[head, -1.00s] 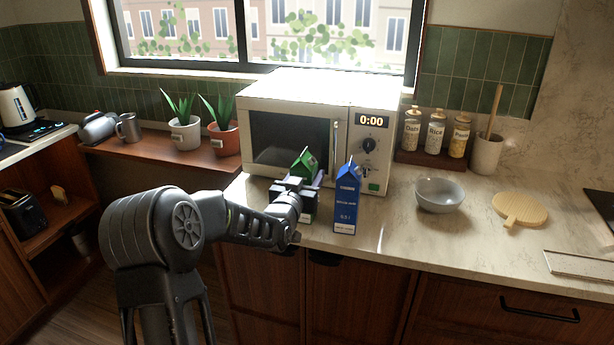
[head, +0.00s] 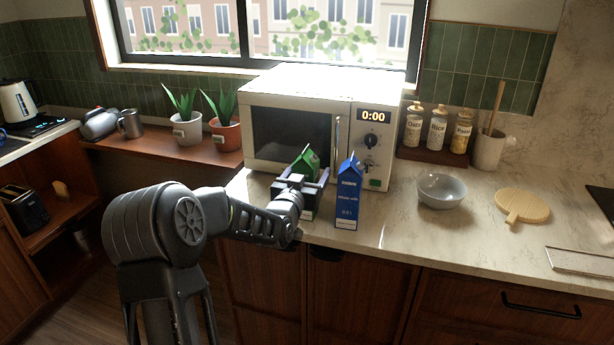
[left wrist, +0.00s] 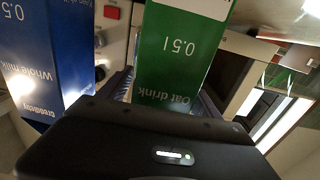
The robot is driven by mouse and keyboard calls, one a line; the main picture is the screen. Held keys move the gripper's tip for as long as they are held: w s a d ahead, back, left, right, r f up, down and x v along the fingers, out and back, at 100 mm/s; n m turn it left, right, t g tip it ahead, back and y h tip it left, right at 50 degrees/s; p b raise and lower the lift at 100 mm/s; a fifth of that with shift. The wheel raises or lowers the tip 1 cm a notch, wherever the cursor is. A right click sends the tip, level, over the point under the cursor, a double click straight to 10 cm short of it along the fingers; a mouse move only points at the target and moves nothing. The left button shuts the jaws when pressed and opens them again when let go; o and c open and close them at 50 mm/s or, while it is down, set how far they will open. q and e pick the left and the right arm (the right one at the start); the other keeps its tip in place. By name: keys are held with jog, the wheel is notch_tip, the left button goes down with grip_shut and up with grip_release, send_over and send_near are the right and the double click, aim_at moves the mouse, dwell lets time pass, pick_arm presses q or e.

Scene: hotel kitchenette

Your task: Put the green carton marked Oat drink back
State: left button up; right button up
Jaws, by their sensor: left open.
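The green carton (head: 308,161) stands upright on the counter in front of the microwave. In the left wrist view the green carton (left wrist: 177,50) reads "Oat drink" and "0.5 l", upside down. My left gripper (head: 303,180) is open with its fingers at either side of the green carton; I cannot tell whether they touch it. The gripper hides the carton's middle in the head view. A blue whole milk carton (head: 349,193) stands just right of the gripper; it also shows in the left wrist view (left wrist: 52,50). My right gripper is not in view.
The microwave (head: 290,130) stands close behind the cartons, its door shut. A grey bowl (head: 440,191), a round wooden board (head: 521,205) and a rack of jars (head: 434,155) are to the right. The counter's front edge is close to the cartons.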

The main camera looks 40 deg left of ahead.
pick_arm(q)
jog(key=b+v, duration=0.2)
jog(key=v, duration=1)
jog(key=shift+r, duration=0.15)
jog(key=shift+c, duration=0.2)
dwell(2.0)
